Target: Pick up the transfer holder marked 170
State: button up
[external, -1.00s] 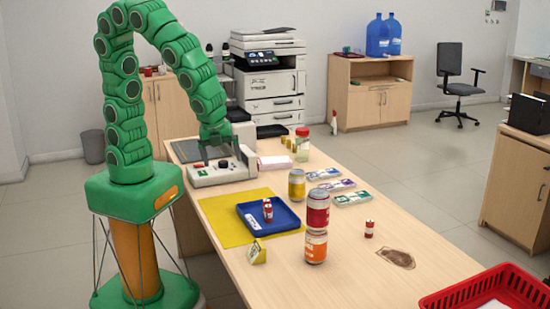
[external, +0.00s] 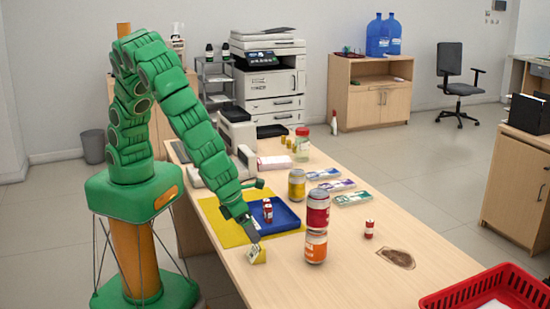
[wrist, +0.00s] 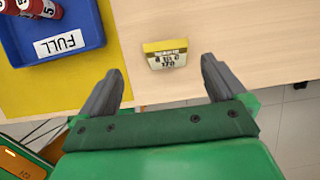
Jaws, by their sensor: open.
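The transfer holder marked 170 (wrist: 167,55) is a small yellow block with a white printed label. It stands on the counter near the front edge, and in the external view the holder (external: 258,256) is close to the end of my arm. My gripper (wrist: 160,80) is open, its two dark fingers spread to either side below the holder in the wrist view. The holder lies just beyond the fingertips, between their lines, and nothing is held. In the external view my gripper (external: 254,238) is low over the counter, and it partly overlaps the holder.
A blue tray (external: 288,219) marked FULL, with red-and-white cylinders, sits on a yellow mat (external: 223,232) beside my gripper.

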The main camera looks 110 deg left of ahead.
aim_at(257, 247)
jog(key=shift+d+x, duration=0.15)
jog(key=shift+x, duration=1.2)
jog(key=shift+d+x, duration=0.2)
jog(key=shift+x, duration=1.15)
jog(key=shift+d+x, duration=0.15)
jog(key=shift+x, duration=1.25)
jog(key=shift+w+f, duration=0.1)
jog(key=shift+w, duration=0.05)
jog(key=shift+c, duration=0.5)
jog(key=c, duration=1)
